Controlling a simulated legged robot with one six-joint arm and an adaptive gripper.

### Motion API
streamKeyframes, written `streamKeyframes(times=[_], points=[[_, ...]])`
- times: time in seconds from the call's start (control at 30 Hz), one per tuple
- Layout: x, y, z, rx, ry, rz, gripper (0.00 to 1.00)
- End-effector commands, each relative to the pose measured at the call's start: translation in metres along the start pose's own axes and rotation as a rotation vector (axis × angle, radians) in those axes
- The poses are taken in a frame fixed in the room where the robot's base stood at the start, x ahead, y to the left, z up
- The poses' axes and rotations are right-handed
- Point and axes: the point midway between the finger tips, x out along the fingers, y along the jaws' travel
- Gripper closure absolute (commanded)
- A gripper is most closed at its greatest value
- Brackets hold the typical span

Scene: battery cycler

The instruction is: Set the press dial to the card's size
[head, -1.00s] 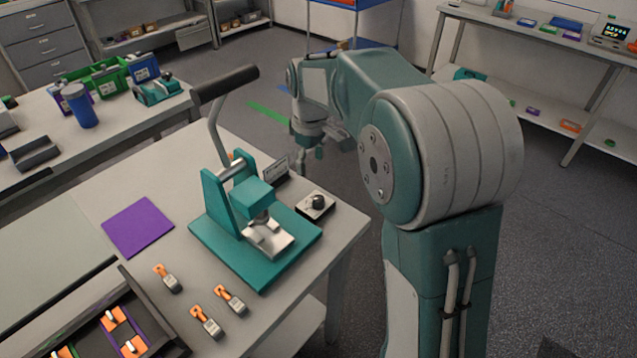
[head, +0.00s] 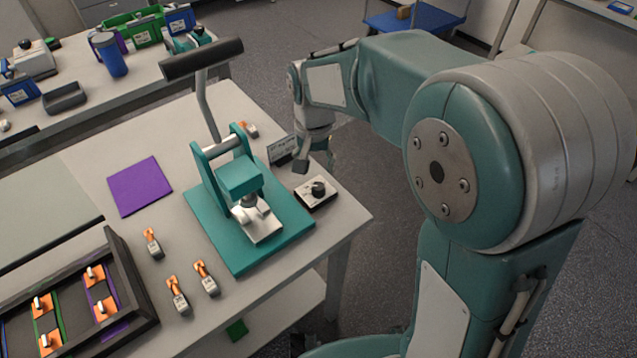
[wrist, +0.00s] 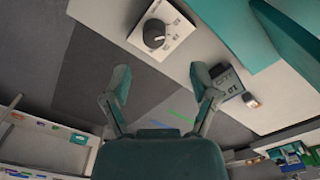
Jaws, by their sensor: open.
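The press dial (head: 317,189) is a dark round knob on a small white-faced box at the right edge of the bench, beside the teal press (head: 239,178). In the wrist view the dial (wrist: 155,33) lies ahead of the fingers, with marks around it that are too small to read. The card (head: 282,150) is a small dark-framed sign behind the dial; it also shows in the wrist view (wrist: 229,84), partly behind the right finger, its lettering unclear. My gripper (head: 315,166) is open and empty, close behind the dial; its two fingers (wrist: 160,80) are spread, apart from the knob.
The press lever (head: 202,59) rises above the bench. An orange-and-grey piece (head: 249,129) lies behind the press, and several more lie in front. A purple mat (head: 140,186) and a dark tray (head: 132,275) are to the left. Open floor lies right of the bench.

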Motion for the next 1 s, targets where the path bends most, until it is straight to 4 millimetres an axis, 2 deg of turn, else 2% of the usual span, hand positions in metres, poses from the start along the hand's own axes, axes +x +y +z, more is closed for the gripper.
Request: streamKeyframes(times=[0.03,0.2,0.4,0.53,0.77,0.8,0.97,1.0], points=[[0.011,0.002,0.0,0.001,-0.004,0.001,0.24],[0.042,0.005,-0.001,0.001,-0.004,-0.002,0.24],[0.069,0.003,-0.001,0.001,-0.002,-0.001,0.24],[0.076,0.002,-0.001,0.0,0.0,-0.001,0.24],[0.077,0.002,-0.001,0.0,0.001,-0.002,0.24],[0.077,0.002,-0.001,0.0,0.001,-0.002,0.29],[0.077,0.004,-0.001,0.001,0.0,-0.003,1.0],[0.077,0.003,-0.001,0.0,0.0,-0.003,1.0]])
